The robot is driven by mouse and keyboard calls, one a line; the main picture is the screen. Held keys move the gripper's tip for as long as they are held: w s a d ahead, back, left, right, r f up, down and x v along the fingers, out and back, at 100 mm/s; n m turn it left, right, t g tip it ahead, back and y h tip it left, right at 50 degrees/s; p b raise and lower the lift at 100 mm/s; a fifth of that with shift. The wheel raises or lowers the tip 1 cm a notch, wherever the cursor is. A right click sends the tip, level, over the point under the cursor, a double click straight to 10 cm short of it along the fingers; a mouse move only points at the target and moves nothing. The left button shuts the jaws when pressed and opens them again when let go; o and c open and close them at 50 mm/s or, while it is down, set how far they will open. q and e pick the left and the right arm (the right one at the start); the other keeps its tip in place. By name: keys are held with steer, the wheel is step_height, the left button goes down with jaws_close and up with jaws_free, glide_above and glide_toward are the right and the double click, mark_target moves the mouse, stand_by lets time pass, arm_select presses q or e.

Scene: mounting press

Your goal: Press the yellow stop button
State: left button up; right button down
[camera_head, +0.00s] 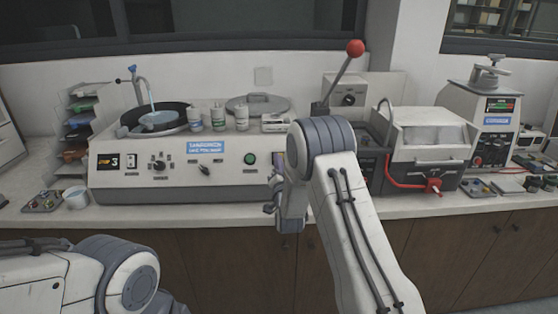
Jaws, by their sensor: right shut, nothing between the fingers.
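I see no clearly yellow stop button in the head view. A green round button (250,158) sits on the front panel of the long grey-white machine (220,175), just left of my right arm. My right gripper (270,209) is shut and empty, low in front of the machine's right end, below and right of the green button. My right arm hides the panel behind it, so a button there would be covered. My left arm shows at the lower left, but its gripper is out of view.
A red-knobbed lever (355,48) rises behind my right arm. A machine with a clear cover and red hose (428,138) stands to the right. A white cup (76,197) and small tray (42,201) sit at the counter's left. The counter strip before the panel is narrow.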

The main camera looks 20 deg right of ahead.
steer(key=s+a+r, duration=0.1)
steer(key=s+r, duration=0.2)
steer(key=s, duration=0.1)
steer(key=shift+s+a+r+p, duration=0.2)
steer(key=shift+s+r+p, duration=0.1)
steer(key=shift+s+p, duration=0.15)
stand_by(0.3)
steer(key=shift+w, duration=0.1)
stand_by(0.4)
